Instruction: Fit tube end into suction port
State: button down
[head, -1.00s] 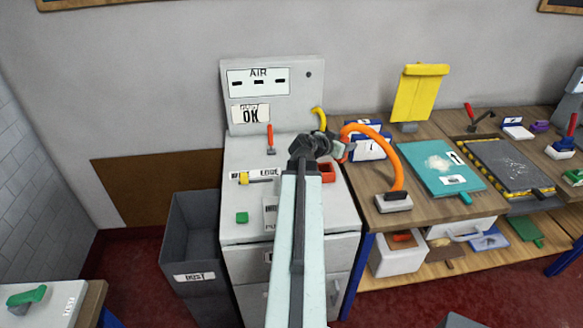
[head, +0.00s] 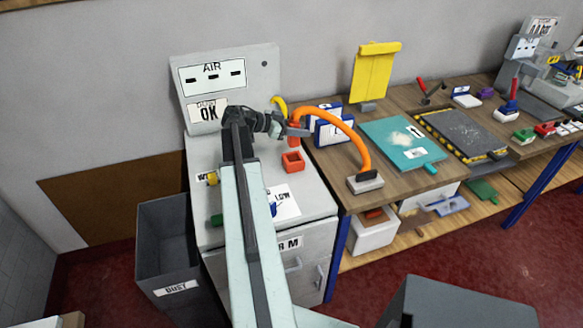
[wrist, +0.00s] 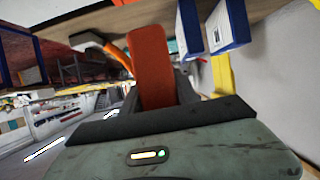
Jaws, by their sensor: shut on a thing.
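The orange tube (head: 345,124) arches up from a grey block with a black collar (head: 366,181) on the wooden bench. Its other end is a red-orange cuff (head: 293,136). My gripper (head: 288,131) is shut on this cuff, above the white cabinet's right side. In the wrist view the cuff (wrist: 152,65) stands between my jaws, with part of the tube (wrist: 115,47) to its left. A red square open socket (head: 292,162), apparently the suction port, sits on the cabinet top, just below the cuff in the head view. The cuff is apart from it.
The white cabinet (head: 310,205) has an AIR panel (head: 225,85) at its back. A yellow curved piece (head: 279,105) stands behind my gripper. Blue-framed cards (head: 333,130) and a teal board (head: 402,145) are on the bench. A grey dust bin (head: 165,245) stands left.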

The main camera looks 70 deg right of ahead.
aim_at(300, 156)
notch_tip(300, 156, down, 10)
jog(key=b, duration=1)
jog(key=shift+s+f+b, duration=0.1)
jog(key=shift+f+b, duration=0.15)
jog(key=shift+b, duration=0.05)
jog(key=shift+a+r, duration=0.1)
jog(key=shift+r, duration=0.15)
jog(key=c, duration=0.9)
grip_release()
jog(key=shift+p, duration=0.3)
jog(key=shift+r, duration=0.1)
